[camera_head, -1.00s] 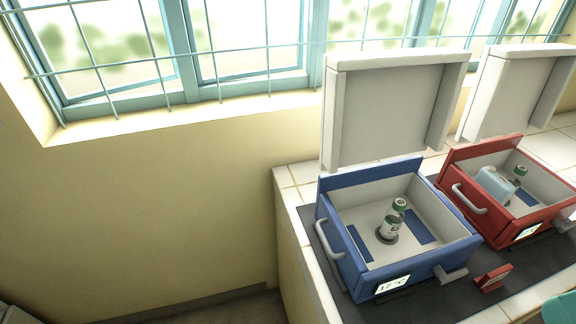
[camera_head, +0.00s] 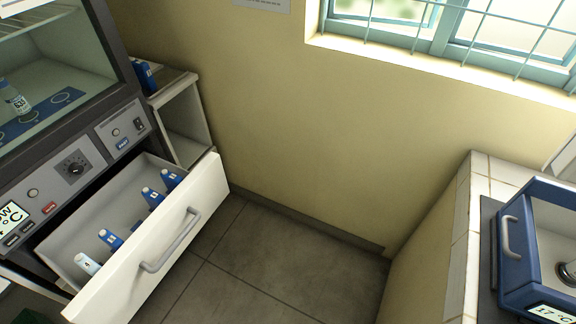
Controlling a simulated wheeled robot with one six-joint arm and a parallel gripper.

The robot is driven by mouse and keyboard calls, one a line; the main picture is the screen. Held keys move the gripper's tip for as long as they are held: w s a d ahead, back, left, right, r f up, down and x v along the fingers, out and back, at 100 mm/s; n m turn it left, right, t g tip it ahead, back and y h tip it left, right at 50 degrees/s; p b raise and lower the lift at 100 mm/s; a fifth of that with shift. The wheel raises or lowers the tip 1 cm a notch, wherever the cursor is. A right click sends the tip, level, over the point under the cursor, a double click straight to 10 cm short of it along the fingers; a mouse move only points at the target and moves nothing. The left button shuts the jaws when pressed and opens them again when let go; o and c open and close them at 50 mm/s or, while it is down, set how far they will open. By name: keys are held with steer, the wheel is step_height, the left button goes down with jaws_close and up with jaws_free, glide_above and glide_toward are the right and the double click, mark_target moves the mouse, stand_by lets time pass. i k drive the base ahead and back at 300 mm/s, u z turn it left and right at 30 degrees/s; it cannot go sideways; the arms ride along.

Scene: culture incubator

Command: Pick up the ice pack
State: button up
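My gripper is not in view. An open white drawer (camera_head: 190,222) under the incubator (camera_head: 75,160) holds several small upright blue items with white marks, one of them a blue item (camera_head: 152,197) near the middle. A whitish item (camera_head: 88,264) stands at the drawer's near left end. I cannot tell whether any of these is an ice pack. A blue cool box (camera_head: 548,245) is cut off at the right edge, with only part of its inside showing.
A bottle (camera_head: 15,99) stands behind the incubator's glass at the left. A small white shelf unit (camera_head: 185,125) with a blue object on top stands beside it. Grey tiled floor (camera_head: 270,265) is clear between the drawer and the tiled counter (camera_head: 462,240).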

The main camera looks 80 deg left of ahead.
mark_target(90, 266)
steer(key=z, duration=1.05)
steer(key=i, duration=0.75)
steer(key=u, duration=4.6)
steer(key=i, duration=0.5)
steer(key=u, duration=0.05)
